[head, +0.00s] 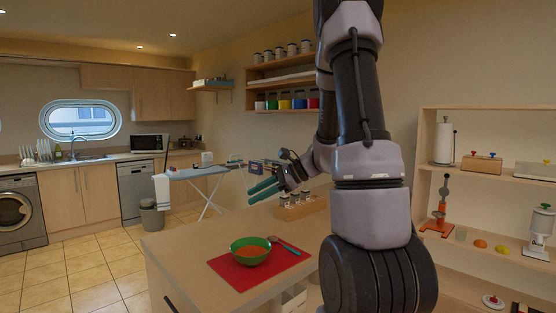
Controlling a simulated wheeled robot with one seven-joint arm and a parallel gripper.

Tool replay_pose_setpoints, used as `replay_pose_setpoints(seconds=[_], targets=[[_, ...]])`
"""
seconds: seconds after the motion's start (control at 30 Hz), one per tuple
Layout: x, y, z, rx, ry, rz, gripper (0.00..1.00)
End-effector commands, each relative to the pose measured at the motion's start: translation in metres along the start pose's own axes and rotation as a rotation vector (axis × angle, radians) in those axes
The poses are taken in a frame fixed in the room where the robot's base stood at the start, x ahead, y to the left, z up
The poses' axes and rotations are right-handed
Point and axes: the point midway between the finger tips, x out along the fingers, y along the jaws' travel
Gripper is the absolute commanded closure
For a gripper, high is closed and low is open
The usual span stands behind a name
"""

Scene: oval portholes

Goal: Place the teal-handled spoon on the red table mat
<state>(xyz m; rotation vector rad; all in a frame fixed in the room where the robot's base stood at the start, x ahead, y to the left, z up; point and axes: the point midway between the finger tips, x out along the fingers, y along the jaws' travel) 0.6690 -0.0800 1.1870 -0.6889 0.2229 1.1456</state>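The red table mat (231,272) lies on the wooden counter. A green bowl (250,257) with orange-brown food stands on the mat. The spoon (290,247) lies at the mat's right part, beside the bowl. Its head is near the bowl's right rim and its teal-looking handle runs to the lower right. My gripper (256,190) is in the air above and behind the mat, well clear of the spoon. Its two teal fingers point left with a gap between them, and nothing shows between them.
A wooden rack with jars (299,207) stands on the counter behind the mat. An ironing board (200,172) is beyond the counter. Shelves (484,178) with several items stand at right. The counter left of the mat (185,252) is clear.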

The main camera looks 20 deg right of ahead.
Motion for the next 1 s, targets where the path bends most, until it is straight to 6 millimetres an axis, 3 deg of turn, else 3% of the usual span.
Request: replay_pose_setpoints(seconds=[0.03,0.13,0.4,0.7,1.0], targets=[[-0.005,0.011,0.026,-0.099,0.018,0.046,0.63],[-0.017,0.037,0.062,-0.287,0.073,0.141,0.63],[-0.064,0.098,0.121,-0.818,0.297,0.317,0.63],[-0.121,0.126,0.151,-1.308,0.589,0.363,0.63],[-0.137,0.129,0.157,-1.425,0.676,0.361,0.63]])
